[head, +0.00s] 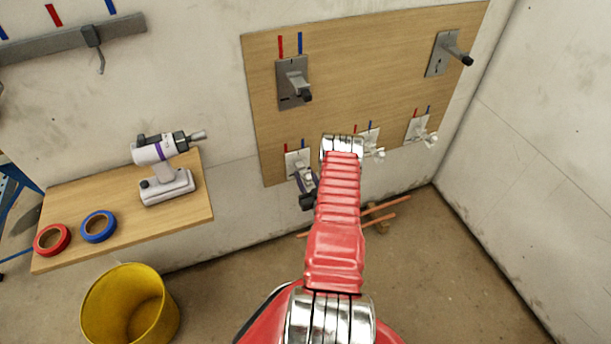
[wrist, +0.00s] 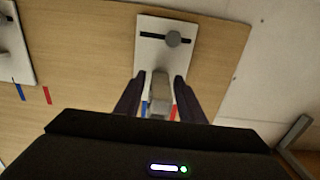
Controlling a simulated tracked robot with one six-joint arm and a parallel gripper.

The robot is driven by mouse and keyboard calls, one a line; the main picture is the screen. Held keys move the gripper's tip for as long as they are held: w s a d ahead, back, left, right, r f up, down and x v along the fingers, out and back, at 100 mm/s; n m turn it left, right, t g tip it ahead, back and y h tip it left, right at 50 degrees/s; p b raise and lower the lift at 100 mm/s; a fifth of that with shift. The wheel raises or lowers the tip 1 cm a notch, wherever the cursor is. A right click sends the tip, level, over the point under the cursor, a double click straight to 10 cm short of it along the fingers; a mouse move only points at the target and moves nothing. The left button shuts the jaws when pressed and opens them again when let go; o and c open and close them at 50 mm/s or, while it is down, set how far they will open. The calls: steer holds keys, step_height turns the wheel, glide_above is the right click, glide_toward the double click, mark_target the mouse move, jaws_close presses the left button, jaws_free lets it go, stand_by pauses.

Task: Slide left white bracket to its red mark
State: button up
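The left white bracket (head: 297,160) is a pale plate with a projecting arm, low at the left of the wooden board. My gripper (wrist: 159,80) is open, with one dark finger on each side of the bracket's arm and gaps visible. In the head view, my gripper (head: 307,190) is partly hidden by my red arm. The red mark (head: 285,147) is by the plate's upper edge; it also shows behind my right finger in the wrist view (wrist: 173,112), with a blue mark (wrist: 145,108) alongside.
Two more white brackets (head: 368,137) (head: 417,128) sit to the right on the wooden board (head: 365,70). Two grey brackets (head: 290,92) (head: 436,62) are above. A shelf (head: 100,190) with a drill and tapes is left, above a yellow bucket (head: 128,310).

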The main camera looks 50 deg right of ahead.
jaws_close()
